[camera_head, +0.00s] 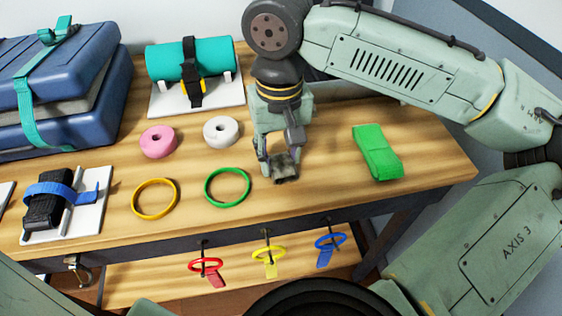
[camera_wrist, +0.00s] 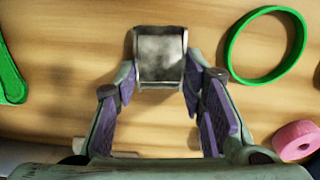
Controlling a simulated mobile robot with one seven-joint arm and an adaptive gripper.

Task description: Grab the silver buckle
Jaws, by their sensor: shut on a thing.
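The silver buckle (camera_wrist: 159,55) is a small grey metal frame with a mottled middle. In the wrist view it sits between the two fingertips of my gripper (camera_wrist: 160,75), touched on both sides. In the head view the buckle (camera_head: 285,172) shows at the fingertips of my gripper (camera_head: 281,168), at the table's surface. I cannot tell whether it rests on the wood or is slightly raised. My gripper is shut on it, and the fingers partly hide it in the head view.
A green ring (camera_head: 227,187) and a yellow ring (camera_head: 154,199) lie left of the buckle. A green folded strap (camera_head: 376,152) lies to the right. Pink (camera_head: 158,142) and white (camera_head: 221,131) rolls stand behind. Colored loops hang below the table's front edge.

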